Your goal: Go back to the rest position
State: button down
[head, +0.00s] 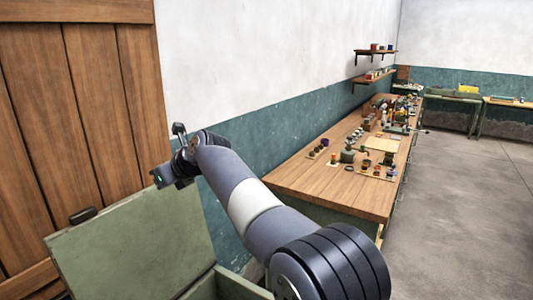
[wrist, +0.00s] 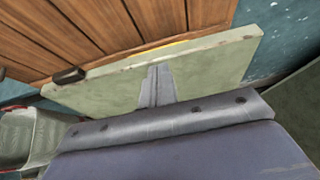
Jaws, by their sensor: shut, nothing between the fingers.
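My gripper (head: 160,176) is at the end of my outstretched arm, in the left half of the head view. It hangs in the air above and beside a raised green lid (head: 130,245). In the wrist view my gripper's fingers (wrist: 158,72) are together with nothing between them. They point toward the green lid (wrist: 210,62), which lies behind them in that view. I cannot tell the exact gap between fingers and lid.
The green box (head: 235,285) under the lid stands at the bottom, partly hidden by my arm. A wooden door (head: 85,110) is at left. A long workbench (head: 330,185) with several small objects runs along the wall. The floor (head: 470,200) at right is clear.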

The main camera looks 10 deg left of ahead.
aim_at(148, 188)
jog(key=shift+a, duration=0.1)
jog(key=p+x, duration=0.1)
jog(key=x, duration=0.3)
jog(key=shift+w+f, duration=0.1)
jog(key=shift+f, duration=0.05)
jog(key=shift+w+a+f, duration=0.15)
jog(key=shift+a+f, duration=0.1)
jog(key=shift+a, duration=0.05)
